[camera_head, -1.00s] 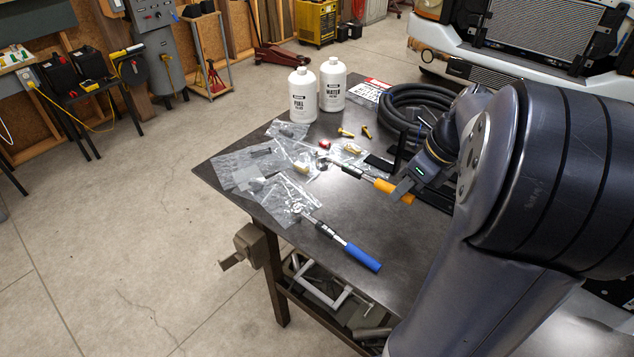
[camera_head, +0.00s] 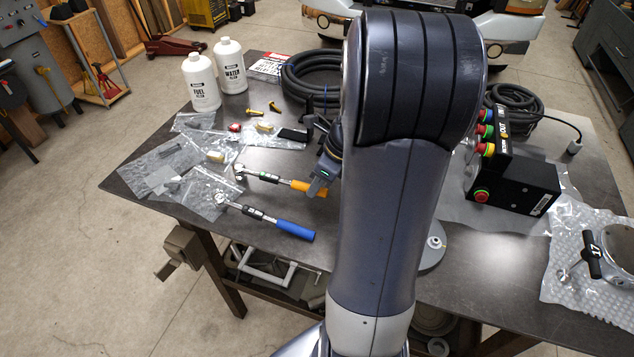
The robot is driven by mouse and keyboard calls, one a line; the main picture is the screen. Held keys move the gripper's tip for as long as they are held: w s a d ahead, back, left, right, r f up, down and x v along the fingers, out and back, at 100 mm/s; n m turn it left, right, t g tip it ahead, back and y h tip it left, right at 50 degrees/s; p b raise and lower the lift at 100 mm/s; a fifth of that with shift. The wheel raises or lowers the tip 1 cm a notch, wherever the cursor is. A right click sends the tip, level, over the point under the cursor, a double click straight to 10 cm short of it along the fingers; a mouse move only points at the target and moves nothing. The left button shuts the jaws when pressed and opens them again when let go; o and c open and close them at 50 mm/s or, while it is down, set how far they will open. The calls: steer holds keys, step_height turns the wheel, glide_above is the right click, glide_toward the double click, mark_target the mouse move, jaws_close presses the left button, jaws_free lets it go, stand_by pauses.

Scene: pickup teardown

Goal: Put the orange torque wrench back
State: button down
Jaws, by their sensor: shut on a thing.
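The orange-handled torque wrench (camera_head: 270,179) lies across the dark workbench in the head view, its ratchet head to the left over the plastic bags. My gripper (camera_head: 318,183) is at its orange handle at the right end and is shut on it. The fingertips are small and partly hidden by my arm. I cannot tell whether the wrench touches the bench or is just above it. A blue-handled torque wrench (camera_head: 270,219) lies in front of it, roughly parallel.
Clear parts bags (camera_head: 160,170) cover the bench's left side. Two white bottles (camera_head: 203,84) and a coiled black hose (camera_head: 312,72) stand behind. A black button box (camera_head: 515,180) and bubble wrap (camera_head: 562,284) lie to the right. My arm hides the middle of the bench (camera_head: 290,252).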

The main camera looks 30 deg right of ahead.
steer(key=c, duration=1.3)
jaws_free()
steer(key=v, duration=1.2)
steer(key=x, duration=1.1)
steer(key=shift+a+f, duration=0.1)
steer(key=shift+f, duration=0.1)
steer(key=shift+w, duration=0.15)
steer(key=shift+r, duration=2.15)
